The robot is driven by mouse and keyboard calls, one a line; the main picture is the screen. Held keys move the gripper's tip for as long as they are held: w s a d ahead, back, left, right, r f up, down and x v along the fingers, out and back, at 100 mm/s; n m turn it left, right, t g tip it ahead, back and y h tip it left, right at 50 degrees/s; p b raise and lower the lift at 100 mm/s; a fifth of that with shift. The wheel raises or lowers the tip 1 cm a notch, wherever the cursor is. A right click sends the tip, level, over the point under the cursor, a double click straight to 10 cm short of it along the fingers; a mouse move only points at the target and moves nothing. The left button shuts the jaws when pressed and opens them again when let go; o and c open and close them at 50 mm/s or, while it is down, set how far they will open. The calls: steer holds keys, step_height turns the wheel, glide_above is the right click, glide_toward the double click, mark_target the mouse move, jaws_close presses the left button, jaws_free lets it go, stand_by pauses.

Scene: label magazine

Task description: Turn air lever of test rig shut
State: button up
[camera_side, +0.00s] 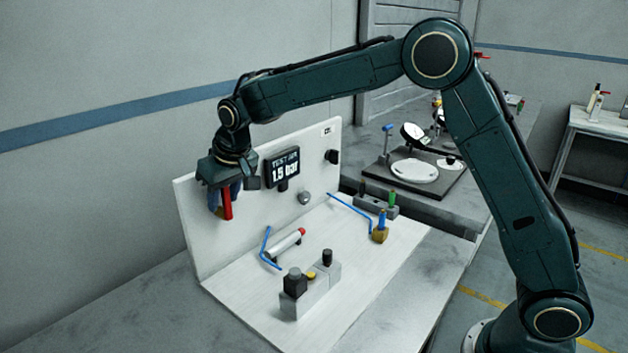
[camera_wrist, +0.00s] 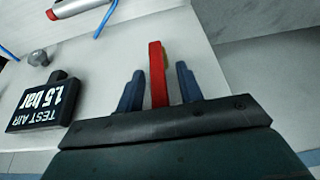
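The red air lever (camera_side: 227,203) is at the left end of the upright white panel and points downward in the side view. In the wrist view the lever (camera_wrist: 157,82) stands between the two dark blue fingers of my gripper (camera_wrist: 160,69). A narrow gap shows on each side of it, so the fingers look open around it and apart from it. In the side view my gripper (camera_side: 222,200) is at the panel, partly hiding the lever's upper end.
The white base plate (camera_side: 350,250) carries a grey block with black knobs (camera_side: 310,288), a red-tipped cylinder (camera_side: 285,243), blue tubes and a brass fitting (camera_side: 380,234). A grey knob (camera_side: 304,198) and a black knob (camera_side: 332,157) are on the panel. A dial gauge (camera_side: 412,135) stands behind.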

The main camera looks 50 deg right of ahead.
jaws_close()
steer(key=shift+d+y, duration=0.2)
steer(key=shift+y, duration=0.1)
stand_by(0.4)
steer(key=shift+d+f+m+t+y, duration=0.1)
steer(key=shift+d+f+m+y, duration=0.3)
steer(key=shift+y, duration=0.9)
steer(key=shift+d+f+m+t+y, duration=0.15)
steer(key=shift+d+y, duration=0.5)
steer(key=shift+y, duration=0.65)
steer(key=shift+d+f+m+t+y, duration=0.15)
steer(key=shift+d+m+y, duration=0.3)
steer(key=shift+y, duration=0.85)
